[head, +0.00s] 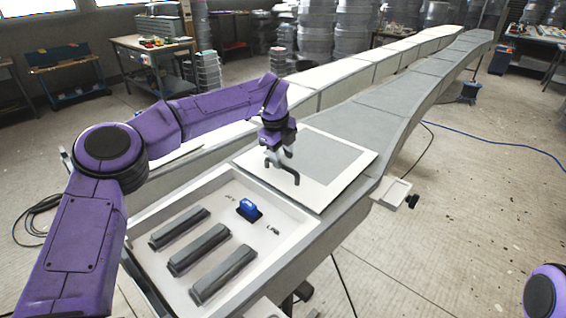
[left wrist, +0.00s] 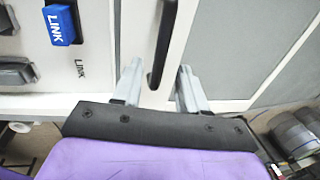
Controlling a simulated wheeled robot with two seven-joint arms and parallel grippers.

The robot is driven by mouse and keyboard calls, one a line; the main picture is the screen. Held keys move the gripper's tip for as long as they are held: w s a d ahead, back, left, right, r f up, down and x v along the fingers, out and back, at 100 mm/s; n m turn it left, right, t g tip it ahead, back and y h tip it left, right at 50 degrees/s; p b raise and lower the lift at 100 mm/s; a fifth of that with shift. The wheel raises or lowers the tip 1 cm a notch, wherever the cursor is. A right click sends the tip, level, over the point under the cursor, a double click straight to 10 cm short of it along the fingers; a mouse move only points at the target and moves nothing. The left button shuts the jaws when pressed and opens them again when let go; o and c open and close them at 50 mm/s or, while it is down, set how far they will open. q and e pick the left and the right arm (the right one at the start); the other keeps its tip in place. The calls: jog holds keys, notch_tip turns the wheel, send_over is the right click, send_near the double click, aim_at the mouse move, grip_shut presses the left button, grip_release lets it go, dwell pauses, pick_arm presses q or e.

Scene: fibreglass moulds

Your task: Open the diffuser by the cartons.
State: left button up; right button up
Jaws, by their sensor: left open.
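My left gripper (head: 280,153) is open above the near end of a flat panel (head: 311,191) with a pale border and grey centre. In the left wrist view its two grey fingertips (left wrist: 160,70) are apart, with a dark bar-shaped handle (left wrist: 161,45) ahead between them; contact is not visible. A shallow white tray (head: 292,222) beside the panel holds three grey raised bars (head: 212,250) and a blue block (head: 248,208) on a dark base. The block reads LINK in the left wrist view (left wrist: 60,25). I cannot pick out a diffuser or cartons for sure. My right gripper is out of view.
Long grey moulds (head: 425,75) run back to the upper right. A workbench (head: 150,50) and a blue bench (head: 68,75) stand at the back left. A blue cable (head: 490,140) crosses the right floor, which is largely clear.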

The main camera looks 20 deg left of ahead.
pick_arm(q)
notch_tip(320, 180, up, 8)
jog(key=s+b, duration=0.1)
jog(key=shift+s+a, duration=0.3)
